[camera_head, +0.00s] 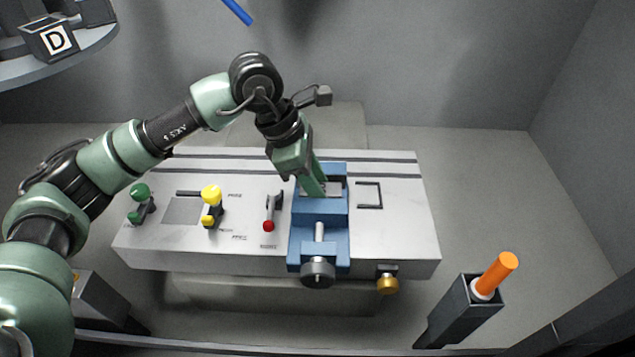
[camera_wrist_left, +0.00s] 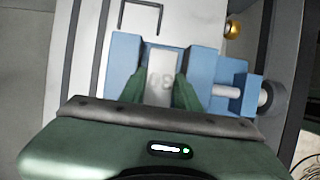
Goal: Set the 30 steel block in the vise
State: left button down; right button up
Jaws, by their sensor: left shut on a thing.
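The blue vise (camera_head: 320,225) is fixed on the pale bench, its screw handle toward the front edge. My left gripper (camera_head: 318,188) reaches down into the vise's jaw gap from above. In the left wrist view the gripper's green fingers (camera_wrist_left: 160,92) are shut on the steel block (camera_wrist_left: 161,70), a light grey block with "30" on its face. The block stands between the blue jaws of the vise (camera_wrist_left: 200,65). Whether it touches the vise floor or both jaws cannot be seen. My right gripper is not in view.
A red-knobbed lever (camera_head: 268,224), a yellow-topped clamp (camera_head: 211,205) and a green knob (camera_head: 140,192) stand left of the vise. A brass knob (camera_head: 387,284) is on the bench front. An orange-handled tool (camera_head: 497,272) sits in a dark holder at right. A shelf with block "D" (camera_head: 50,40) is upper left.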

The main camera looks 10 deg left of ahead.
pick_arm(q)
jog(key=c, duration=0.9)
grip_release()
jog(key=b+v, duration=0.2)
jog(key=v, duration=0.6)
jog(key=shift+f, duration=0.1)
jog(key=shift+w, duration=0.15)
